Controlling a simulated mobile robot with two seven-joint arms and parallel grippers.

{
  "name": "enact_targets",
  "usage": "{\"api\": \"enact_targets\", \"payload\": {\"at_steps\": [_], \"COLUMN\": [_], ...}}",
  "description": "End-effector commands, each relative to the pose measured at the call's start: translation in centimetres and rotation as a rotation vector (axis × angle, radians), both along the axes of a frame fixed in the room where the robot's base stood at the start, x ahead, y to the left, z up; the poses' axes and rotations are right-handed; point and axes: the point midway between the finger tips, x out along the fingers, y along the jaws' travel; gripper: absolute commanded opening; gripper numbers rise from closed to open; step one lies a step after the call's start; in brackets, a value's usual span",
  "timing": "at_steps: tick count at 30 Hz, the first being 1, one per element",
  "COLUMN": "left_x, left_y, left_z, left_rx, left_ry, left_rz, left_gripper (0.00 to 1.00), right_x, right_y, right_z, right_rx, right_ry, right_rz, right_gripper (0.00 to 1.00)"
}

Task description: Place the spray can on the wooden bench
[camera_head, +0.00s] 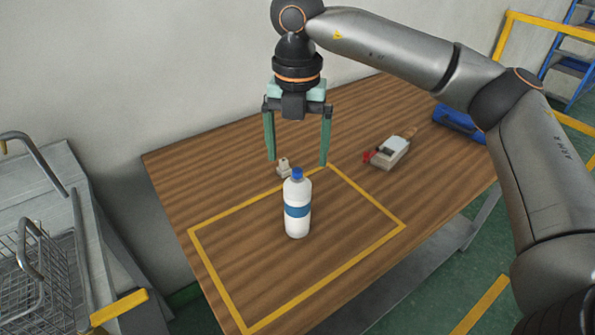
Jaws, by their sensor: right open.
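A white bottle-shaped spray can (297,221) with a blue cap and a blue band stands upright on the wooden bench (180,176). It stands inside the yellow outlined rectangle (217,289) on the bench top. My right gripper (298,163) points downward above and behind the can, with its two green fingers spread apart and nothing held between them. The can appears apart from the fingers. My left gripper is not in view.
A small beige item (283,168) sits behind the can. A grey and red device (389,153) and a blue case (459,122) are on the bench's right part. A metal sink unit with a wire basket (35,270) stands at left. The bench's front left is clear.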

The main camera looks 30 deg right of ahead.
Motion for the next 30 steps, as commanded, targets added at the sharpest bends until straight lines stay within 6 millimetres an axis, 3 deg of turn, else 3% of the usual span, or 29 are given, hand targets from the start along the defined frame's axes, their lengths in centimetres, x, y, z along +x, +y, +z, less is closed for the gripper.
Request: {"api": "enact_targets", "payload": {"at_steps": [3,7,25,30], "left_x": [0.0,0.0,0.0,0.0], "left_y": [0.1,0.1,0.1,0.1], "left_z": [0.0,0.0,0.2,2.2], "left_rx": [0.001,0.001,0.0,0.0], "left_ry": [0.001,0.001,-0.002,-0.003], "left_rz": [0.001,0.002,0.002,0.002], "left_gripper": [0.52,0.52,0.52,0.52], "right_x": [0.0,0.0,0.0,0.0], "right_y": [0.1,0.0,0.0,0.0], "right_z": [2.2,3.6,4.2,6.1], "right_rx": [0.001,-0.001,-0.001,0.0], "right_ry": [-0.002,-0.001,0.001,0.0], "right_rz": [0.001,0.0,0.001,0.001], "right_gripper": [0.94,0.94,0.94,0.94]}}
